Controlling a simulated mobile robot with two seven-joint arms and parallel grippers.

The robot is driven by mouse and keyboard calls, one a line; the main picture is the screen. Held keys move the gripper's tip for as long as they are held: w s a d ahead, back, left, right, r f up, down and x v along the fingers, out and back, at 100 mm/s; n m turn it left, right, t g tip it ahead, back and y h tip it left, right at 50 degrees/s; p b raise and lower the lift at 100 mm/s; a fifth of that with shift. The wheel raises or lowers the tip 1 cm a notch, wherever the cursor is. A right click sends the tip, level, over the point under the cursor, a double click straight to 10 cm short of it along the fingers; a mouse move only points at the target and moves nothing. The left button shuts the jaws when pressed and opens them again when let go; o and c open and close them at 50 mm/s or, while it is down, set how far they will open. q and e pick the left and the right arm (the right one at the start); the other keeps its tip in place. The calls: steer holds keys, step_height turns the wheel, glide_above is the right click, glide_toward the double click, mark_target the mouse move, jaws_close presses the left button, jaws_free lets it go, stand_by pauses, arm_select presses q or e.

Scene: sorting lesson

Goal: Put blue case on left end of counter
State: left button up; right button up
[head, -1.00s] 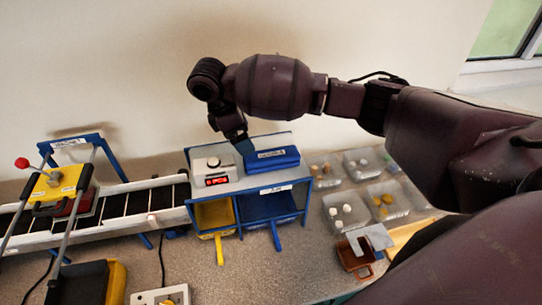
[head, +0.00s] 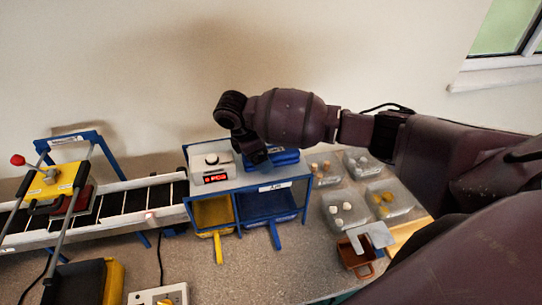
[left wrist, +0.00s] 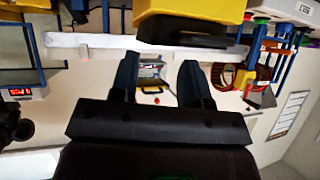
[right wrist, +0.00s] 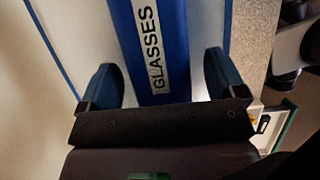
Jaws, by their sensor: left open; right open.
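The blue case (head: 286,156) lies on top of the blue-framed sorting stand (head: 270,186), right of a white box with a red display. My right gripper (head: 256,156) is over it and hides its left part in the head view. In the right wrist view the case (right wrist: 158,35) shows a "GLASSES" label and runs up between the two open fingers of the right gripper (right wrist: 162,84). I cannot tell whether the fingers touch it. My left gripper (left wrist: 157,82) is open and empty in the left wrist view; it is outside the head view. The grey speckled counter (head: 200,265) carries everything.
A conveyor (head: 120,208) runs left from the stand, under a frame with a yellow box (head: 55,180). Yellow and blue bins hang below the stand top. Clear trays (head: 345,208) with small pieces and a brown container (head: 356,258) stand on the right. A wall rises behind.

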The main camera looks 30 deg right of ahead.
steer(key=shift+d+f, duration=0.1)
steer(key=shift+f, duration=0.2)
steer(key=c, duration=1.1)
